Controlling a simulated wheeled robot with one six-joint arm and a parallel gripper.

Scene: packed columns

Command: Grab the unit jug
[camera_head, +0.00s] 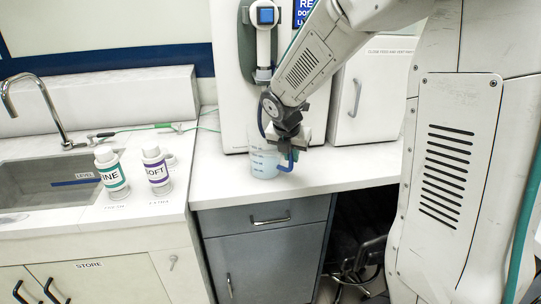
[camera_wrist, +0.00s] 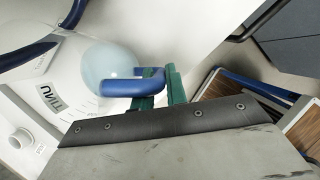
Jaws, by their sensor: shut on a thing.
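The jug (camera_head: 262,163) is clear with measuring marks, pale blue contents and a blue handle. It appears upright on the white counter near its front edge in the head view. My gripper (camera_head: 291,143) is at the handle on the jug's right side. In the wrist view, green fingers (camera_wrist: 160,90) are shut on the blue handle (camera_wrist: 125,88), beside the pale round jug (camera_wrist: 108,66). Lettering that reads UNIT, with tick marks, shows left of the handle. The fingers partly hide the handle.
Two white bottles, one with a green label (camera_head: 111,173) and one with a purple label (camera_head: 156,170), stand left by the sink (camera_head: 40,185). A white dispenser-like machine (camera_head: 233,80) stands close behind the jug. The counter to the jug's right (camera_head: 365,165) is clear.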

